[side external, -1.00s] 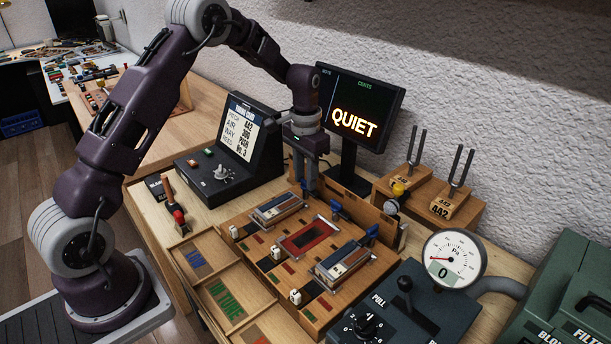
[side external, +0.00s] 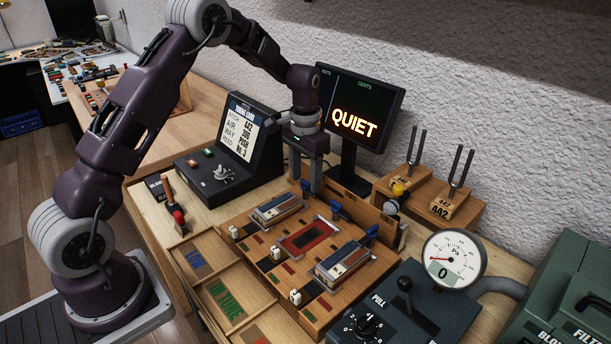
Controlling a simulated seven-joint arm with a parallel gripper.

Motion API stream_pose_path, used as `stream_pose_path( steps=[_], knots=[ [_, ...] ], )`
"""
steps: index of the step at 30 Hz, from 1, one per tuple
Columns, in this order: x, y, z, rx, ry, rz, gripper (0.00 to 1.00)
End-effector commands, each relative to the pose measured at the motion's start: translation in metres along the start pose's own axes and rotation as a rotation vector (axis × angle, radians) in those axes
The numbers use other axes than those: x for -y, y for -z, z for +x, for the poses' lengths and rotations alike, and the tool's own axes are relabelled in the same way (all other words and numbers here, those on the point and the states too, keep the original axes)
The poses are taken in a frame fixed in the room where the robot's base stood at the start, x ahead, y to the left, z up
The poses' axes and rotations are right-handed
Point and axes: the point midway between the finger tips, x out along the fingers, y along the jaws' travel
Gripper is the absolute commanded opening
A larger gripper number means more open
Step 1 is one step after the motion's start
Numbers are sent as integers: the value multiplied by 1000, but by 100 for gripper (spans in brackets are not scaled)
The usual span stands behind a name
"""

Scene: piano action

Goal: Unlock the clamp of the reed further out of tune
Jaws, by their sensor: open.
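Two reed plates with metal frames sit on the wooden work board: a left reed (side external: 277,209) and a right reed (side external: 343,261). Blue clamp levers show behind them: one (side external: 337,211) near the middle of the board's back, one (side external: 369,232) by the right reed. Another small blue part (side external: 305,187) lies just below my gripper. My gripper (side external: 307,177) points down, open and empty, above the back edge of the board behind the left reed. Whether its fingers touch the blue part cannot be told. The monitor (side external: 354,110) reads QUIET, with no pitch figure visible.
A red-framed slot (side external: 310,237) lies between the reeds. A console with a text screen (side external: 240,127) stands behind left, close to my gripper. Tuning forks (side external: 459,172) stand at the back right. A pressure gauge (side external: 453,258) reads 0, near a pull lever (side external: 405,292).

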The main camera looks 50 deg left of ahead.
Motion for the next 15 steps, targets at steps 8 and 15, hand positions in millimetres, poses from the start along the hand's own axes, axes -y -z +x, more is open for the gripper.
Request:
stream_pose_path(
  steps=[8,15],
  knots=[
    [0,1,-49,-4,1,0,53],
    [0,0,-71,-2,1,0,53]
  ],
)
